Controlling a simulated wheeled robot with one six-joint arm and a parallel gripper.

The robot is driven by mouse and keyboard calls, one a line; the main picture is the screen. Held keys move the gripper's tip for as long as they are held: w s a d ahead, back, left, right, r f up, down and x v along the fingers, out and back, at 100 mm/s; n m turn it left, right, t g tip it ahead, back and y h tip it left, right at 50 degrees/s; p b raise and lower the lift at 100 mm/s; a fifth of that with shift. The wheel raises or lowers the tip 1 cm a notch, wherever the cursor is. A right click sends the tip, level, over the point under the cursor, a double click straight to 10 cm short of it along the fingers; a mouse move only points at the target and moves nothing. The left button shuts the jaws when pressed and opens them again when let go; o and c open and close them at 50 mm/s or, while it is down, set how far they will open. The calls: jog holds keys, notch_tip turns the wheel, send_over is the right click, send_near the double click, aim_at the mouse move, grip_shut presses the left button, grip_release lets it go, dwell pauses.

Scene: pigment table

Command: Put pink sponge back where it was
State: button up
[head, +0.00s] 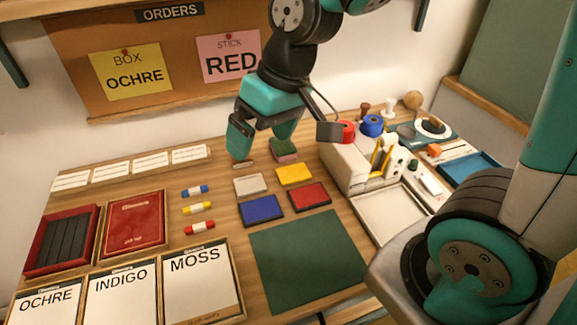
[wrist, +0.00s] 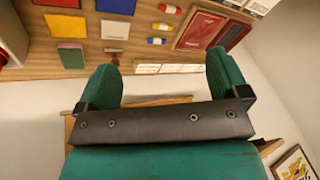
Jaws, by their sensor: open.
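My gripper (head: 262,142) is open and empty, above the back part of the table. In the head view one finger is just above and behind the sponge, partly overlapping it. In the wrist view my gripper (wrist: 163,76) shows both fingers wide apart with nothing between them.
Yellow (head: 295,174), white (head: 250,185), blue (head: 262,210) and red (head: 309,196) pads lie in front of the sponge. A small brown object (head: 243,163) lies under the left finger. A cream holder (head: 350,172) stands to the right. The dark green mat (head: 308,260) is bare.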

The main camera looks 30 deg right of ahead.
jog(key=s+a+r+n+g, duration=0.1)
jog(key=s+a+r+n, duration=0.1)
jog(key=s, duration=0.9)
jog(key=shift+s+a+r+n+g+y, duration=0.2)
jog(key=shift+s+r+n+g+y, duration=0.25)
jog(key=shift+n, duration=0.35)
